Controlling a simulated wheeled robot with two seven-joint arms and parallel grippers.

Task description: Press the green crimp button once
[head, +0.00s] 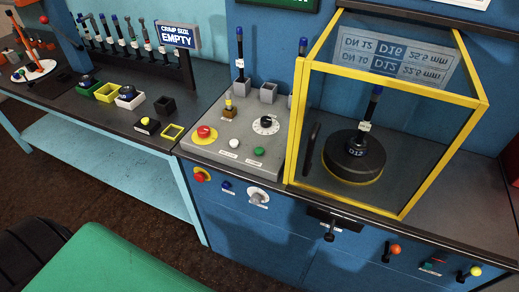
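The green button (259,152) is a small round cap at the front of the sloped grey control panel (215,153). A white button (234,144) is to its left, and a red mushroom button (204,132) on a yellow base is further left. A black dial (266,124) is above the green button. To the right, a black round die marked D12 (354,153) sits inside a clear yellow-framed enclosure (396,99). A dark hose with a blue tip (374,104) stands upright in the die. Neither of my grippers is in view. Nothing covers the green button.
A hose (240,56) stands upright in a grey holder behind the panel. A sign reading EMPTY (178,35) stands by a rack of hoses at the left. Knobs and levers line the blue front. A green surface (105,262) fills the lower left.

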